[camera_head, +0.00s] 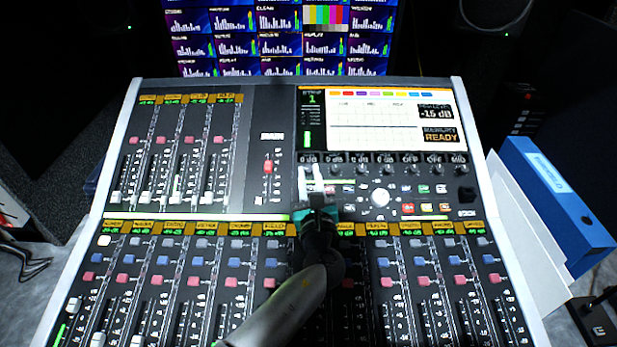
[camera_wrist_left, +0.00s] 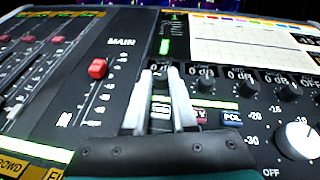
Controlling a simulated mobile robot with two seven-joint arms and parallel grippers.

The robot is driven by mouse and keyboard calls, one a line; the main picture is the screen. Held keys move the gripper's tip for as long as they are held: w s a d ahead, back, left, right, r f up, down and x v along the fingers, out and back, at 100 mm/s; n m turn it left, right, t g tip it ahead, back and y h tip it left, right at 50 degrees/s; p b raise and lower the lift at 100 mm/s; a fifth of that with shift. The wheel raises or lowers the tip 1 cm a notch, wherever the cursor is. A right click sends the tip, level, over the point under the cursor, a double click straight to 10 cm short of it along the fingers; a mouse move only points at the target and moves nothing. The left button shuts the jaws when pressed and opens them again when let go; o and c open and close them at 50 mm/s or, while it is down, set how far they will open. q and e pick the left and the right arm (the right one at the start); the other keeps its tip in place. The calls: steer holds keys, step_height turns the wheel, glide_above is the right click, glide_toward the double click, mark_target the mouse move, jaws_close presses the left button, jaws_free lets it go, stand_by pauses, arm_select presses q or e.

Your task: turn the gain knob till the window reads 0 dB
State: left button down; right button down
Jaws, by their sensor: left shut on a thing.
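The gain knob (camera_wrist_left: 160,86) is a small dark knob at the left end of a knob row on the mixing console. My left gripper (camera_head: 311,178) reaches over the console and is shut on it; the pale fingers (camera_wrist_left: 161,82) stand on either side of it in the left wrist view. The fingers hide most of the knob, and the head view does not show it clearly. The small window (camera_head: 308,158) just above it reads 0 dB in the head view. In the wrist view this window is partly covered by the fingertips. My right gripper is not in view.
More dark knobs (camera_head: 387,168) with small windows run to the right. A large white knob (camera_head: 380,197) and coloured buttons sit below them. A red-capped MAIN fader (camera_head: 267,166) is to the left. The console screen (camera_head: 370,122) shows READY. A blue binder (camera_head: 560,190) stands at right.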

arm_select(q)
steer(key=shift+f, duration=0.1)
steer(key=c, duration=0.7)
jaws_free()
steer(key=shift+c, duration=0.2)
steer(key=s, duration=0.4)
steer(key=s+d+p, duration=0.1)
steer(key=s, duration=0.4)
steer(key=s+p, duration=0.1)
steer(key=s, duration=0.4)
steer(key=shift+s+d+f, duration=0.15)
steer(key=shift+d, duration=0.2)
steer(key=shift+s, duration=0.45)
